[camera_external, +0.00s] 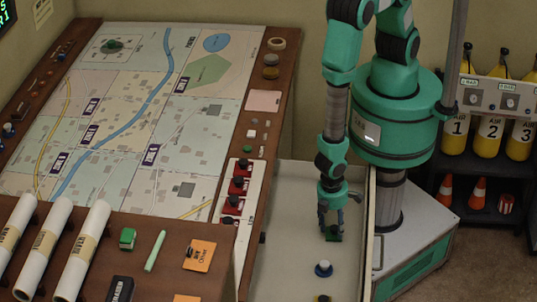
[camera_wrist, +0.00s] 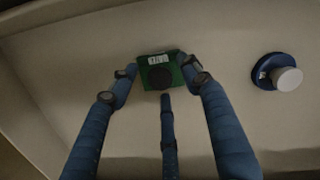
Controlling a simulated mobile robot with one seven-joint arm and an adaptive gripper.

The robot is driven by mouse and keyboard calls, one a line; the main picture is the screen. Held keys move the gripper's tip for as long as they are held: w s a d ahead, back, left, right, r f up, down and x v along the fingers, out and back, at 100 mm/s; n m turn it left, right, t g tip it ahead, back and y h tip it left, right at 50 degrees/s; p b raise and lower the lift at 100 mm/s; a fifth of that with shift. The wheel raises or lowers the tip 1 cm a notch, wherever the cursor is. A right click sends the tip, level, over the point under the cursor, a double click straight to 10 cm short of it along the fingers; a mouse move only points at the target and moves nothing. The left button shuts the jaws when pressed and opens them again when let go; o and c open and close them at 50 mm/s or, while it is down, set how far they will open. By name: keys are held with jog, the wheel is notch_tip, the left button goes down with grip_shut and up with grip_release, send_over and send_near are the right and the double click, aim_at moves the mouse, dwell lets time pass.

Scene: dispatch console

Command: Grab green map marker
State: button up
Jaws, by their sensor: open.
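A green map marker (camera_wrist: 159,76), a green square piece with a black knob and a small white label, lies on the pale floor of the open drawer (camera_external: 285,215). It shows in the outside view as a small dark green patch (camera_external: 333,236) just under my fingers. My gripper (camera_external: 333,222) points down over it. In the wrist view my gripper (camera_wrist: 159,68) has its blue fingers spread, with two tips at the left and right sides of the marker and a third finger in front. Whether the fingers touch it I cannot tell.
A blue marker with a white top (camera_external: 323,269) stands nearby in the drawer. A dark and yellow piece (camera_external: 322,298) shows at the bottom edge. The drawer's right wall (camera_external: 369,230) is close to my gripper. The map table (camera_external: 120,130) is on the left.

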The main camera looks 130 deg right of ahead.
aim_at(334, 228)
dwell(0.4)
grip_shut()
notch_tip(334, 228, up, 10)
jog(key=p, duration=0.2)
jog(key=shift+p, duration=0.3)
dwell(0.3)
dwell(0.5)
